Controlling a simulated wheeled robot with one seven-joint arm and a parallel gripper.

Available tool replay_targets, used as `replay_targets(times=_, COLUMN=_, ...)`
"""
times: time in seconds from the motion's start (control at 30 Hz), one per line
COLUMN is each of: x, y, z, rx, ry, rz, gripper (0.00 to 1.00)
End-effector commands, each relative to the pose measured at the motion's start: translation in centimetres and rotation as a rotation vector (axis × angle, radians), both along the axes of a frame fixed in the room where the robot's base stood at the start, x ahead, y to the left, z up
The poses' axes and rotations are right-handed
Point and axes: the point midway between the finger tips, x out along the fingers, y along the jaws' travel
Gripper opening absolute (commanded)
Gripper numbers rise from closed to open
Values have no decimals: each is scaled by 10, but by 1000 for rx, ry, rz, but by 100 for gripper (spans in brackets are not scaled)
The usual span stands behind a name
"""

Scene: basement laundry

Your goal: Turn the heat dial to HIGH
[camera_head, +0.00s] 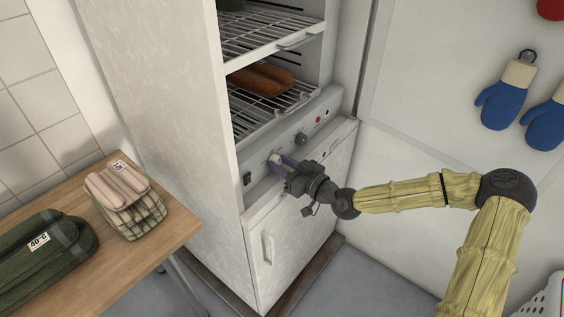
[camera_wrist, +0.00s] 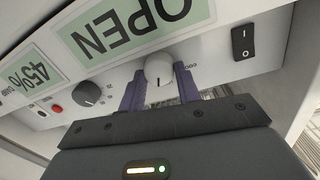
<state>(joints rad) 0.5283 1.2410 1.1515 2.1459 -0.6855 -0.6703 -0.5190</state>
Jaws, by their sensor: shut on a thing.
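My gripper (camera_wrist: 160,85) is at the control panel (camera_head: 262,160) of the white cabinet, its two purple fingers on either side of a pale round dial (camera_wrist: 158,68). It is shut on this dial. A short dark mark shows on the dial's face. Small lettering beside it is partly covered by a finger and cannot be read fully, so I cannot tell the setting. In the head view my gripper (camera_head: 287,163) hides most of this dial. A second, dark dial (camera_head: 300,138) sits to its right; it also shows in the wrist view (camera_wrist: 88,93).
A black rocker switch (camera_wrist: 243,41) and a red button (camera_wrist: 57,109) are on the panel. An OPEN sign (camera_wrist: 125,27) shows in the wrist view. Below the panel is a door with a handle (camera_head: 268,247). Wire racks (camera_head: 245,112) are above; a wooden table (camera_head: 175,225) with folded cloths (camera_head: 125,200) stands left.

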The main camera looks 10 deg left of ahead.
Motion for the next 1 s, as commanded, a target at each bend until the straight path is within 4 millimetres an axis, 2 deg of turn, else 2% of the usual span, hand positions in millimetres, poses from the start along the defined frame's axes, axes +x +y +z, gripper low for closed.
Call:
replay_targets(times=0.5, x=2, y=-1, z=0, rx=209, ry=427, rz=-1, gripper=10)
replay_targets(times=0.73, x=3, y=-2, z=-1, rx=269, ry=549, rz=-2, gripper=10)
replay_targets(times=1.0, x=3, y=-2, z=-1, rx=296, ry=606, rz=-2, gripper=10)
